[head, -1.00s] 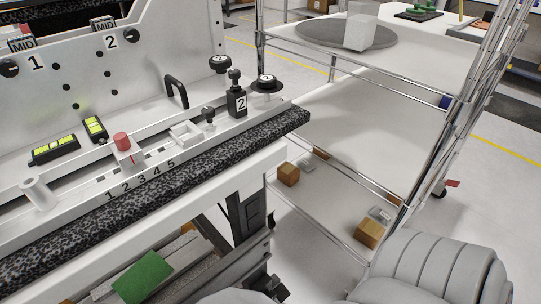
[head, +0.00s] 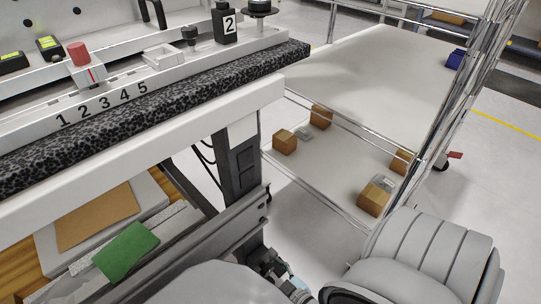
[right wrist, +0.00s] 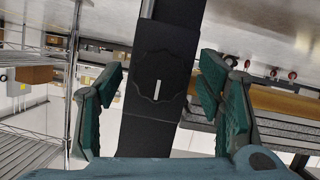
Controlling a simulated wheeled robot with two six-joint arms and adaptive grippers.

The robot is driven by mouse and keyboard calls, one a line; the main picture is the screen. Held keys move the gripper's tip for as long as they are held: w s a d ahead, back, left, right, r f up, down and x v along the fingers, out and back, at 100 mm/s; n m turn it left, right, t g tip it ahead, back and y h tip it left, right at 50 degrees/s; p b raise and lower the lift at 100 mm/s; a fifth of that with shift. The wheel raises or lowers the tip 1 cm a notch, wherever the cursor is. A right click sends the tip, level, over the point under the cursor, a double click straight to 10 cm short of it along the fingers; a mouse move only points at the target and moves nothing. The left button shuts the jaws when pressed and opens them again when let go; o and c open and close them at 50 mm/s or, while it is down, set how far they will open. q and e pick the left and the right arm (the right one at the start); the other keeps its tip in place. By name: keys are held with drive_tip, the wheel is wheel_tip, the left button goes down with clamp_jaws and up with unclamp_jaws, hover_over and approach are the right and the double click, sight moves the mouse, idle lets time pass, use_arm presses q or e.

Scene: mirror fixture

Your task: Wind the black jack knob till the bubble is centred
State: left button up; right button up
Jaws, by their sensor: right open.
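A black scalloped knob (right wrist: 158,82) with a white mark sits on a black upright in the right wrist view, between and beyond my fingers. It looks like the jack knob; it cannot be made out in the head view. My right gripper (right wrist: 158,95) is open, its green-teal fingers apart on either side of the knob, with nothing held. In the head view it shows partly (head: 280,270), low beside the bench leg. Two yellow-green level vials, one (head: 49,46) and another (head: 10,61), lie at upper left; their bubbles are too small to read. My left gripper is not in view.
The bench's speckled black edge (head: 160,108) overhangs the dark leg (head: 238,170). A wire cart with white shelves (head: 375,75) and small brown boxes (head: 284,141) stands right. A green sheet (head: 127,251) lies under the bench. A red-capped block (head: 79,53) stands above.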

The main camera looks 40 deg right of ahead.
drive_tip(key=shift+c, duration=0.6)
drive_tip(key=c, duration=1)
drive_tip(key=shift+a+n+h, duration=0.1)
drive_tip(key=shift+n+h, duration=0.5)
drive_tip(key=shift+n, duration=0.4)
drive_tip(key=shift+f+n+h, duration=0.1)
drive_tip(key=shift+n+h, duration=0.6)
drive_tip(key=shift+n, duration=0.3)
drive_tip(key=o, duration=1.1)
wheel_tip(320, 180, up, 10)
